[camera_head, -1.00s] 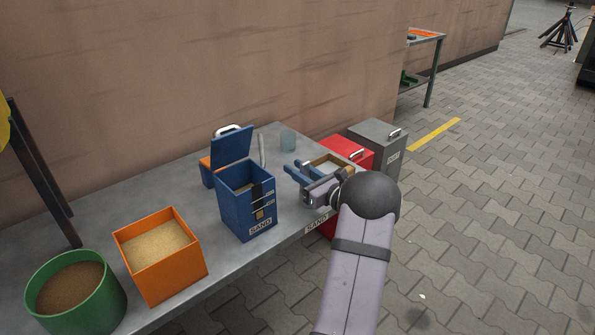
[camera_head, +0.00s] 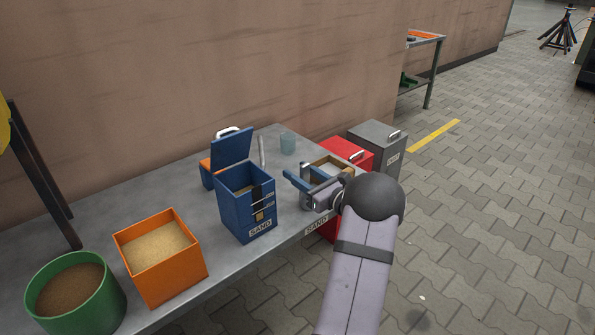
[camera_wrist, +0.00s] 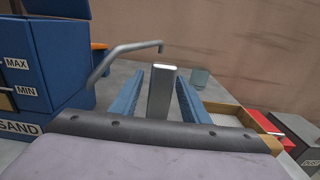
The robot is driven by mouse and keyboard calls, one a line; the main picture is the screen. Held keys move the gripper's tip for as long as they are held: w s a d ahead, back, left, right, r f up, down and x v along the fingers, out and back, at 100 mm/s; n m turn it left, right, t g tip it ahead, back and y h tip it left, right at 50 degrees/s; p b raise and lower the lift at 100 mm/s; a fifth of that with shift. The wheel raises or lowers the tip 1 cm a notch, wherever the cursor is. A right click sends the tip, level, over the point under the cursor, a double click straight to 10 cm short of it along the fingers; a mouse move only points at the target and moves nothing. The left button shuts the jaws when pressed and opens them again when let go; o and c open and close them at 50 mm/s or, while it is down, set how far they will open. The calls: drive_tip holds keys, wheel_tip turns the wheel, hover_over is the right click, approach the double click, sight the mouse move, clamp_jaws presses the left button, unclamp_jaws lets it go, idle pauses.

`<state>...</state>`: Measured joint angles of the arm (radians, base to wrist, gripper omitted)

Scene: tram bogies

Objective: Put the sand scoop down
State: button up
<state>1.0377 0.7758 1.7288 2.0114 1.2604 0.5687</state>
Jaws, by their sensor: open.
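My gripper (camera_head: 300,176) is open over the right end of the bench, beside the sand tray (camera_head: 340,163). In the wrist view its two blue fingers (camera_wrist: 157,90) stand apart. A grey bar with a pale end face, which looks like the handle of the sand scoop (camera_wrist: 162,92), lies between them with a gap on each side. The rest of the scoop is hidden; I cannot tell what it rests on. The blue sand box (camera_head: 243,212) stands left of my gripper with its lid up. It shows MAX and MIN marks in the wrist view (camera_wrist: 40,75).
A bent grey rod (camera_wrist: 120,55) rises close to the box. A glass cup (camera_head: 288,143) stands behind. An orange sand box (camera_head: 175,272) and a green tub (camera_head: 105,300) stand at left. Red (camera_head: 350,152) and grey (camera_head: 375,140) bins stand beyond the bench end.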

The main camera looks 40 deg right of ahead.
drive_tip(key=s+p, duration=0.1)
drive_tip(key=s, duration=0.9)
drive_tip(key=shift+s, duration=0.4)
